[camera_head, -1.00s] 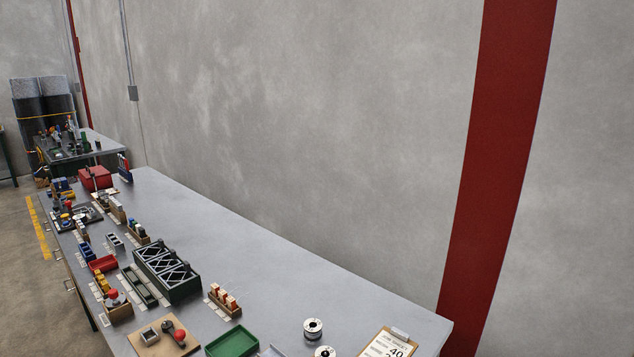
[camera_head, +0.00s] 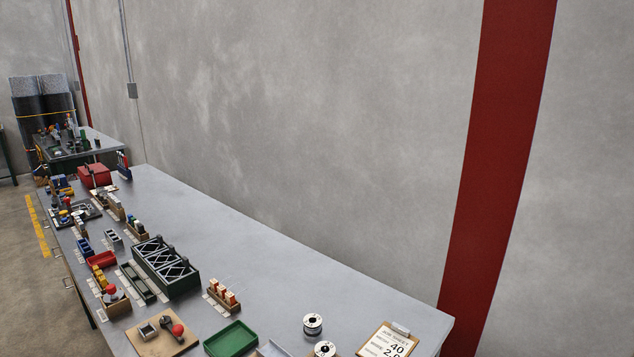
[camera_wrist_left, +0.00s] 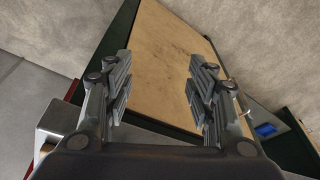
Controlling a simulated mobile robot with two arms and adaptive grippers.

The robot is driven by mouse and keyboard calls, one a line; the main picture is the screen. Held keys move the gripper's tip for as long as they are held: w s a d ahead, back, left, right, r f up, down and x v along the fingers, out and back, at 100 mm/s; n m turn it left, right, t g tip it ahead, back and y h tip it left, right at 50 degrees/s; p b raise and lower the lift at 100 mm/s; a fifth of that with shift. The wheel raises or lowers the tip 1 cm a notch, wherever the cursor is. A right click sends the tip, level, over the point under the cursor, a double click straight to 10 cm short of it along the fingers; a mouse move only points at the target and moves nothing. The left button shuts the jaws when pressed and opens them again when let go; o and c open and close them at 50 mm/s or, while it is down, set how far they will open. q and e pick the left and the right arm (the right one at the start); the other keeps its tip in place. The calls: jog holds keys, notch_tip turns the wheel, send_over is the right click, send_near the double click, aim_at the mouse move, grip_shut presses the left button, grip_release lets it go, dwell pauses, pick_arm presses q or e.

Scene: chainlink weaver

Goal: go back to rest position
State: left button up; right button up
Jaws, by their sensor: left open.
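My left gripper (camera_wrist_left: 160,90) shows in the left wrist view, open, with its two fingers wide apart and nothing between them. Beyond the fingers is a tan board-like surface (camera_wrist_left: 165,60) with a dark green edge, apart from the fingertips as far as I can tell. Neither gripper shows in the head view. My right gripper is not in any view.
A long grey workbench (camera_head: 270,270) runs along the wall. It holds a dark green rack (camera_head: 165,268), a green tray (camera_head: 231,339), a clipboard (camera_head: 388,341), white spools (camera_head: 313,324) and small parts. The bench's wall side is mostly clear. A blue item (camera_wrist_left: 265,129) shows in the wrist view.

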pick_arm(q)
notch_tip(320, 180, down, 15)
jog(key=s+b, duration=0.2)
jog(key=s+a+f+g+b, duration=0.1)
jog(key=s+f+b, duration=0.1)
jog(key=s+f, duration=0.7)
jog(key=s+a+f+g+b, duration=0.1)
jog(key=s+a+f+b, duration=0.1)
jog(key=s+f, duration=0.7)
notch_tip(320, 180, down, 7)
jog(key=shift+s+a+r+b, duration=0.1)
jog(key=shift+s+a+b, duration=0.05)
jog(key=shift+b, duration=0.6)
